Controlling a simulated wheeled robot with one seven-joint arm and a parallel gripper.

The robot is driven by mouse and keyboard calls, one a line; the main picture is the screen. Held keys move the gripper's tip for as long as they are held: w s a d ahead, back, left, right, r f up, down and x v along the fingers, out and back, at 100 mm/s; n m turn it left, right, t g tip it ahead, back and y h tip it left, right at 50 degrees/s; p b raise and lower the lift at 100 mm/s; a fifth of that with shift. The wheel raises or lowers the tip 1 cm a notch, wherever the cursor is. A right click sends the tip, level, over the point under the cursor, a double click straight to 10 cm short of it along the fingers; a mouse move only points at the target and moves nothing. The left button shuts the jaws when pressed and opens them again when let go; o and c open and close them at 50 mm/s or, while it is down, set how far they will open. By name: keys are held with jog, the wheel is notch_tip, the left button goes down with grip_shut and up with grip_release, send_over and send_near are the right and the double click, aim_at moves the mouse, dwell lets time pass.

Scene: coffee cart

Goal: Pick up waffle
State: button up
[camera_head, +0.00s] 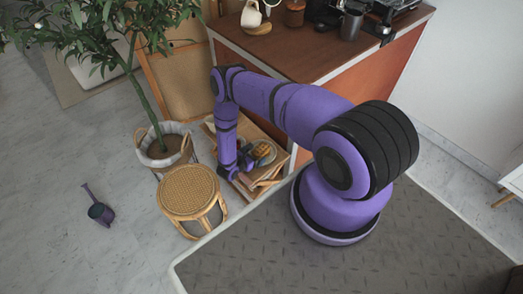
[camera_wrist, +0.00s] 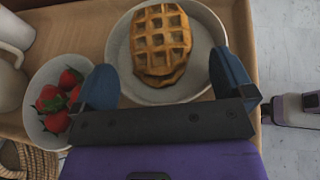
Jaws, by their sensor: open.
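Golden-brown waffles (camera_wrist: 161,42), which look stacked, lie on a round grey-white plate (camera_wrist: 120,48) in the wrist view. The plate rests on a light wooden tray or tabletop (camera_wrist: 75,35). In the head view the waffle (camera_head: 262,149) is small and sits just right of my gripper (camera_head: 236,172). In the wrist view my gripper (camera_wrist: 165,88) has its two blue fingers spread wide, one to each side below the waffle. The fingers overlap the near part of the plate in the picture. Nothing is between them at the tips, and I cannot tell the height above the plate.
A bowl of strawberries (camera_wrist: 50,100) stands left of the plate. A pale jug (camera_wrist: 10,80) is at the far left. A woven stool (camera_head: 189,190) and a potted plant (camera_head: 165,150) stand left of the low table. The brown counter (camera_head: 300,50) rises behind.

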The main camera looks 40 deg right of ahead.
jog(key=shift+x, duration=0.9)
jog(key=c, duration=1.2)
jog(key=shift+r, duration=0.1)
